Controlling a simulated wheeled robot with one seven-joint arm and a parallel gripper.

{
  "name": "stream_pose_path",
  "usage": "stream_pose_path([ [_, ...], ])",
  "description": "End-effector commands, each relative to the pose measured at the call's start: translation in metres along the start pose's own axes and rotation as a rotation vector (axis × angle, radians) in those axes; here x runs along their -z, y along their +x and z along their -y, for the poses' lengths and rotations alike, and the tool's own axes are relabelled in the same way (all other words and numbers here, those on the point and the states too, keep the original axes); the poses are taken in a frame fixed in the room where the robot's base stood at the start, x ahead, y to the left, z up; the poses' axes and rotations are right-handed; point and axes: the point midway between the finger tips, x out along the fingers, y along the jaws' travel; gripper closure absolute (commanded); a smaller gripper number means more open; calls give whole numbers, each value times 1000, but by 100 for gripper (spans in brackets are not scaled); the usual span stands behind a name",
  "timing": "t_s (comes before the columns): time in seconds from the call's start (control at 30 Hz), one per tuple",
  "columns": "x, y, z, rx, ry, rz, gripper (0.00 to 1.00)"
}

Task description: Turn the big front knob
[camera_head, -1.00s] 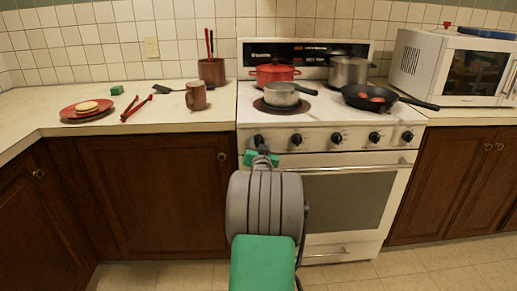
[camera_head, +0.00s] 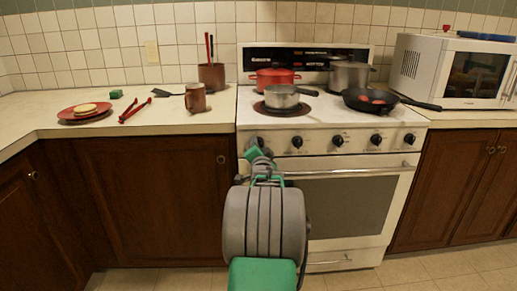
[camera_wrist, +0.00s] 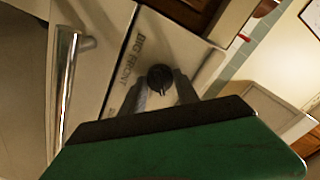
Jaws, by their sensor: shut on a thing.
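The big front knob (camera_wrist: 160,78) is black and round, beside the printed words "BIG FRONT" on the white panel in the wrist view. My gripper (camera_wrist: 160,92) has its two grey fingers on either side of the knob, shut on it. In the head view my gripper (camera_head: 257,152) is at the left end of the stove's front panel, over the leftmost knob (camera_head: 259,140), which is partly hidden. The gripper is tilted relative to the panel.
More black knobs (camera_head: 338,140) line the panel to the right. The oven handle (camera_head: 350,171) runs just below it. A grey saucepan (camera_head: 281,97), a red pot (camera_head: 275,77) and a black skillet (camera_head: 370,100) stand on the stove. Counter clutter is at left.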

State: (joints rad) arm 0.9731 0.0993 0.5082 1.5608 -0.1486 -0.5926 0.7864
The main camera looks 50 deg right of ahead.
Motion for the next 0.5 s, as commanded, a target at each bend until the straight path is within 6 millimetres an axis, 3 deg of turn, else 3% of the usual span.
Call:
stream_pose_path([
  [0.37,0,0,-2,-4,3,0,100],
  [0.4,0,0,-2,-4,3,0,60],
  [0.5,0,0,-2,-3,3,0,52],
])
